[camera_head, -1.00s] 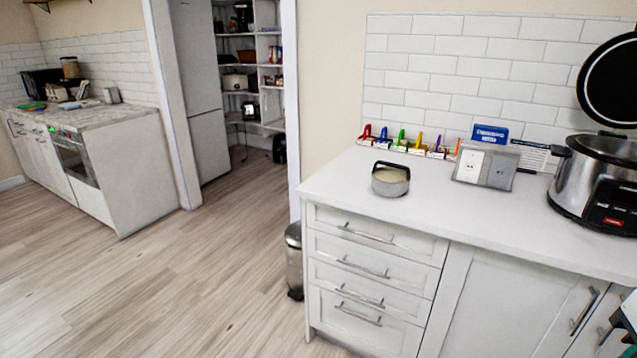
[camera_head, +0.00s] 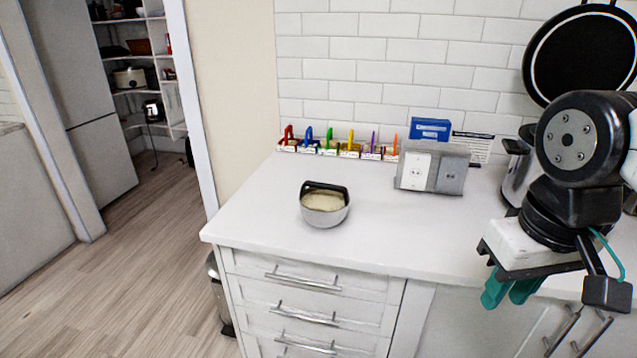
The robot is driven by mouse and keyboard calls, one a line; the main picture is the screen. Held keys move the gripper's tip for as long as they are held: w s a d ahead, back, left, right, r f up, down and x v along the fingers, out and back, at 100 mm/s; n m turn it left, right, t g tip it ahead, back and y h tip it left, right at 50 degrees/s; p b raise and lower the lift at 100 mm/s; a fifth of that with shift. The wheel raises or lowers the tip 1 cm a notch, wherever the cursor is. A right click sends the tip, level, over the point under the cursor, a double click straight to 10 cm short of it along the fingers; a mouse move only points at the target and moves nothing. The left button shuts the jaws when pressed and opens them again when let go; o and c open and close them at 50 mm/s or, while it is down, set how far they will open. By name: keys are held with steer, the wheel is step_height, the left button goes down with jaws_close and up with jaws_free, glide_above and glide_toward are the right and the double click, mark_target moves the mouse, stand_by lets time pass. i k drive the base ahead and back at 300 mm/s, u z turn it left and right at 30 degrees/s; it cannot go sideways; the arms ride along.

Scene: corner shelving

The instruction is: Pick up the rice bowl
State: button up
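The rice bowl (camera_head: 326,214) is a small silvery bowl with pale contents and a dark arched handle. It stands upright on the left part of the white counter (camera_head: 262,212), near the front edge. My gripper (camera_head: 512,290), with teal fingers, is at the right of the view, in front of the counter. It is well to the right of the bowl and apart from it.
A grey outlet box (camera_head: 433,170) stands right of the bowl. Behind are a row of coloured clips (camera_head: 340,147) and a blue box (camera_head: 430,129). A steel cooker (camera_head: 517,170) is partly hidden by my arm. The counter around the bowl is clear.

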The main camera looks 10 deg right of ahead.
mark_target(324, 206)
steer(key=i, duration=0.2)
steer(key=u, duration=1.55)
steer(key=i, duration=0.75)
steer(key=z, duration=2.15)
